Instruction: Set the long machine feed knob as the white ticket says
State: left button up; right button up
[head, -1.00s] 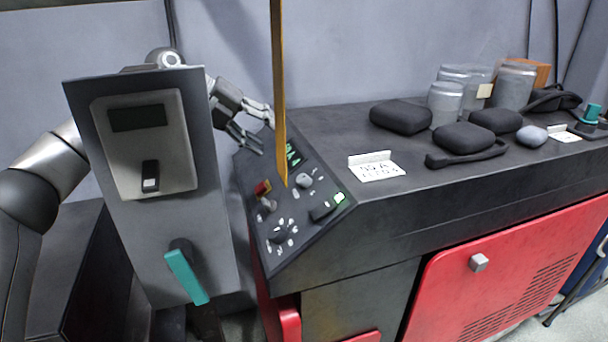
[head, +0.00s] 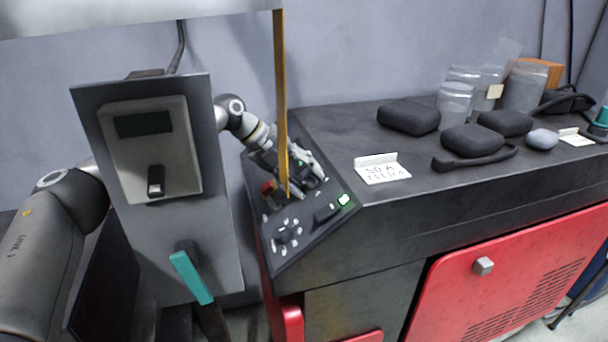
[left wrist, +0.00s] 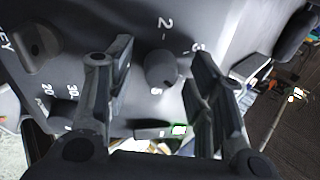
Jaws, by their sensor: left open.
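The sloped control panel (head: 290,236) is at the left end of the long dark machine. My left gripper (head: 308,182) is over its upper part, its fingers pointing down at the panel. In the left wrist view my left gripper (left wrist: 155,66) is open, with a round grey knob (left wrist: 161,70) between its fingers. Printed figures, among them a 2, stand around this knob; I cannot tell whether the fingers touch it. The white ticket (head: 382,173) stands on the machine top; its first line looks like "50 A", its second like "FEED" with an unclear figure.
An orange upright strip (head: 281,90) crosses in front of the panel. Another dial (head: 282,236) and a green-lit switch (head: 344,200) are nearby. A grey box with a teal handle (head: 190,277) stands at left. Black pouches (head: 408,117) and clear jars (head: 455,104) are on the machine top.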

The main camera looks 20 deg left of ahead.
pick_arm(q)
jog(key=shift+d+f, duration=0.1)
jog(key=shift+f, duration=0.05)
jog(key=shift+c, duration=0.3)
jog(key=c, duration=1)
jog(key=shift+r+n+p, duration=0.2)
jog(key=shift+n+p, duration=0.2)
jog(key=shift+p, duration=0.4)
jog(key=shift+f+n+p, duration=0.15)
jog(key=shift+n+p, duration=0.3)
jog(key=shift+n, duration=0.05)
jog(key=o, duration=1)
jog(key=shift+o, duration=0.3)
